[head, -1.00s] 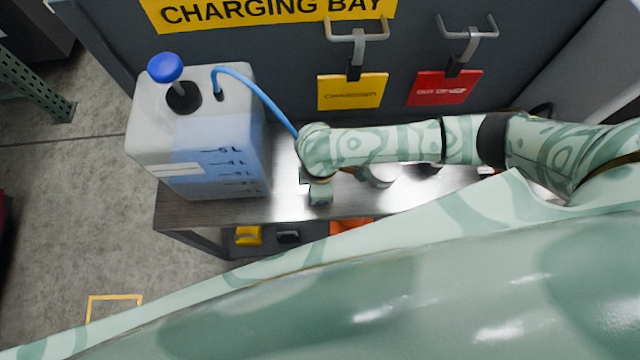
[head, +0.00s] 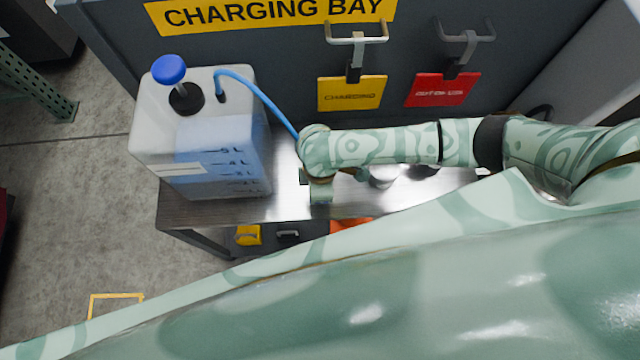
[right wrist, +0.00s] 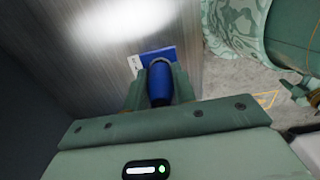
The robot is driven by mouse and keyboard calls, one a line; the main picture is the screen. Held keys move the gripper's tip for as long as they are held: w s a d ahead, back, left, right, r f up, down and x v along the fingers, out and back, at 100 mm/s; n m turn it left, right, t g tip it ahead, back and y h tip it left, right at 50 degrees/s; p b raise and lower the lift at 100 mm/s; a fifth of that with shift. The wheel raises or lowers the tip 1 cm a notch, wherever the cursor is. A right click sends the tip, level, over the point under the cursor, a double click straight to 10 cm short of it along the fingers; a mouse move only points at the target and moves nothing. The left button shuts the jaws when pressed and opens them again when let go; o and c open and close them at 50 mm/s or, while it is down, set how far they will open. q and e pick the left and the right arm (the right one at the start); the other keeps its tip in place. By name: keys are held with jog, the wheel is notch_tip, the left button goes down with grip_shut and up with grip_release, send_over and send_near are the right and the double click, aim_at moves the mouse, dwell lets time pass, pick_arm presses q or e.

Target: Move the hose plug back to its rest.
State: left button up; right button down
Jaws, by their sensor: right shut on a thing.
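The hose plug (right wrist: 160,86) is a dark blue cylinder held between the fingers of my right gripper (right wrist: 160,92) in the right wrist view. Just beyond it is a flat blue block (right wrist: 157,56), perhaps the rest, with a small white label beside it on the bench; I cannot tell whether plug and block touch. In the head view the blue hose (head: 262,97) runs from the white jug (head: 150,130) to my right wrist, which hides the plug. My right gripper (head: 320,190) is over the bench, right of the jug.
The metal bench (head: 200,212) has bare room along its front edge. Yellow (head: 352,94) and red (head: 442,90) tags hang from hooks on the panel behind. White round items stand under my right forearm. A yellow item (head: 248,235) sits below the bench top.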

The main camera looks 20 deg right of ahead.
pick_arm(q)
jog(key=shift+f, duration=0.15)
pick_arm(e)
jog(key=shift+f, duration=0.45)
jog(key=c, duration=1.1)
grip_release()
jog(key=shift+o, duration=0.2)
pick_arm(q)
notch_tip(320, 180, up, 9)
jog(key=w+p, duration=0.2)
jog(key=p, duration=0.7)
jog(key=shift+w+t, duration=0.2)
jog(key=shift+t, duration=0.2)
pick_arm(e)
notch_tip(320, 180, up, 16)
jog(key=shift+r, duration=0.2)
